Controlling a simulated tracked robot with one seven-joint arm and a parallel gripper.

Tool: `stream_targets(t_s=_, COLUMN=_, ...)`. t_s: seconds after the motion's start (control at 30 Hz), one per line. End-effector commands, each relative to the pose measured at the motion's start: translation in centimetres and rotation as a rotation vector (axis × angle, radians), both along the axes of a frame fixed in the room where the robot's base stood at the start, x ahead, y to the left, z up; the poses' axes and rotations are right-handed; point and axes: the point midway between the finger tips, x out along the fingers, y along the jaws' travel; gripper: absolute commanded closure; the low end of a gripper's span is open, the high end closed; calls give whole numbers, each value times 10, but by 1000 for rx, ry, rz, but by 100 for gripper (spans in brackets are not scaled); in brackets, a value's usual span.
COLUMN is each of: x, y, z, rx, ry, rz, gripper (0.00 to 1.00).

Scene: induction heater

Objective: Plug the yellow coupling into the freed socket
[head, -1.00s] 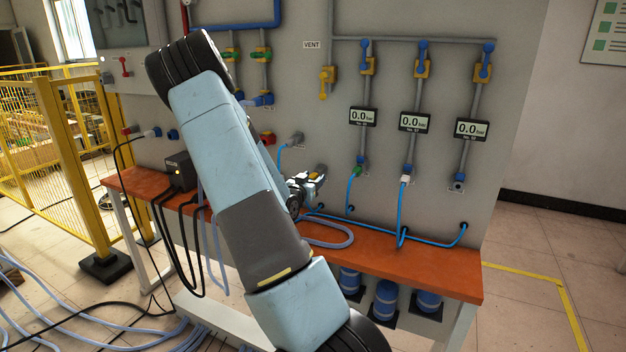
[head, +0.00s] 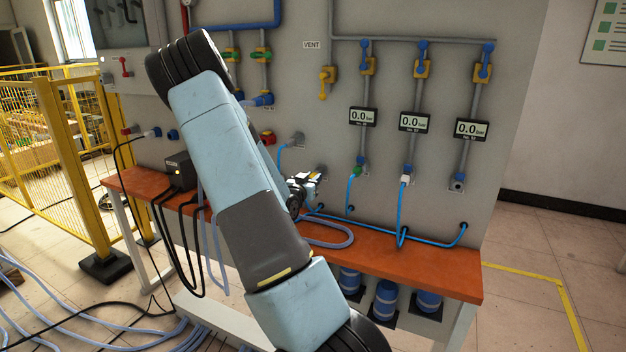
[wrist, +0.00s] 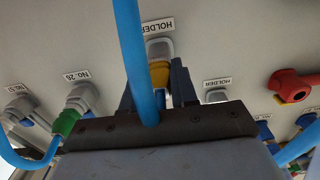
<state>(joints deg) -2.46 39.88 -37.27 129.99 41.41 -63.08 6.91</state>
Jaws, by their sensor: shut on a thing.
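My gripper (wrist: 158,92) is shut on the yellow coupling (wrist: 160,72), with one dark finger on each side of it. In the wrist view the coupling's front is at a grey wall socket (wrist: 159,48) labelled HOLDER; I cannot tell whether it is seated. A blue hose (wrist: 138,60) passes close in front of the camera. In the head view my gripper (head: 310,180) is at the panel, above the bench, and the coupling is hard to make out. The socket (head: 459,183) under the right gauge shows no coupling. A green coupling (head: 357,171) and a white one (head: 405,180) are under the other gauges.
A second HOLDER socket (wrist: 217,95) and a red fitting (wrist: 290,85) are to the right in the wrist view. Blue hoses (head: 402,215) hang in front of the panel. A hose loop lies on the orange bench (head: 420,267); its right end is clear.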

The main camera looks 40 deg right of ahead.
Motion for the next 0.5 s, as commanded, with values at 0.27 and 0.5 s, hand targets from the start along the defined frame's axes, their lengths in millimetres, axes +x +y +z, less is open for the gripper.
stream_targets(t_s=0.27, x=-1, y=1, z=-2, rx=4, ry=4, rz=0, gripper=100)
stream_targets(t_s=0.5, x=-2, y=5, z=-3, rx=4, ry=5, rz=0, gripper=100)
